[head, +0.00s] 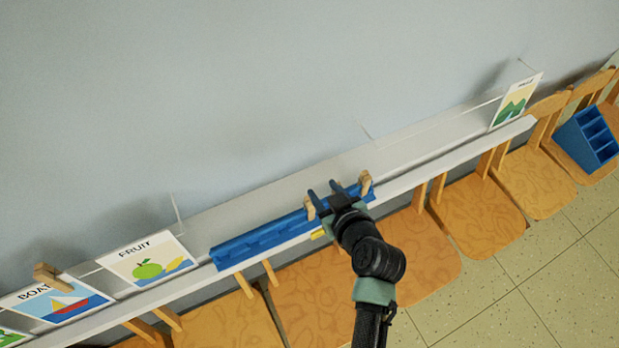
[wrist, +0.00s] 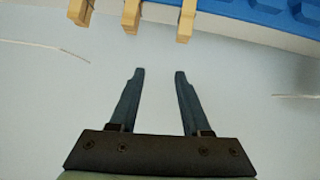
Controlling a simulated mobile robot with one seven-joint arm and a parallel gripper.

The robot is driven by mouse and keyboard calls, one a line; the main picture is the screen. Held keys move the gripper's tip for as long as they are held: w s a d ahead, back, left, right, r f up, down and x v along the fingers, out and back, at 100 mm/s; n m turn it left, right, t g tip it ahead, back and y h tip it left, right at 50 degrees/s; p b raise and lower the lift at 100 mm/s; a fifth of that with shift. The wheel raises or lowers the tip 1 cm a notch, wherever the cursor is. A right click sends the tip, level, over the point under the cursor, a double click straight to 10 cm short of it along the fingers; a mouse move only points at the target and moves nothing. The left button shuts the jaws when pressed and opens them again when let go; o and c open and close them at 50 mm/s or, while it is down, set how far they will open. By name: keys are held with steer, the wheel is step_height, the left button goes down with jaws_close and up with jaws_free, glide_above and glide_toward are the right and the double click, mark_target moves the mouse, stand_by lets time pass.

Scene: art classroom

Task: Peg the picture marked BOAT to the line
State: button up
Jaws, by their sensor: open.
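The picture marked BOAT (head: 62,303), with a red and yellow sailboat on blue, stands at the lower left in the head view. A wooden peg (head: 46,277) sits at its top edge; I cannot tell whether it also grips the line. My gripper (head: 323,189) is open and empty above the blue rack (head: 262,240), far to the right of BOAT. Its two fingers show apart in the wrist view (wrist: 160,73), with nothing between them. Wooden pegs (head: 365,184) stand at the rack's right end; wooden peg ends also show in the wrist view (wrist: 186,20).
A FRUIT picture (head: 148,264) stands between BOAT and the rack. Another picture (head: 515,103) is at the far right. All are along a pale ledge (head: 420,150) against the wall. Wooden chairs (head: 405,250) line the front.

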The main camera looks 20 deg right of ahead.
mark_target(312, 207)
steer(key=s+g+p, duration=0.2)
steer(key=s+p, duration=0.3)
steer(key=s, duration=0.1)
steer(key=shift+y, duration=0.4)
steer(key=b+x, duration=0.2)
steer(key=x, duration=0.1)
steer(key=b+x, duration=0.3)
steer(key=x, duration=0.1)
steer(key=b+x, duration=0.2)
steer(key=x, duration=0.2)
steer(key=shift+s+a+f, duration=0.25)
steer(key=shift+a+f, duration=0.05)
steer(key=shift+a, duration=0.15)
steer(key=shift+w+a+f+b, duration=0.1)
steer(key=shift+w+f+b, duration=0.2)
steer(key=shift+w+b, duration=0.45)
steer(key=shift+s, duration=0.1)
jaws_close()
steer(key=shift+r+p, duration=2.4)
steer(key=shift+r, duration=0.8)
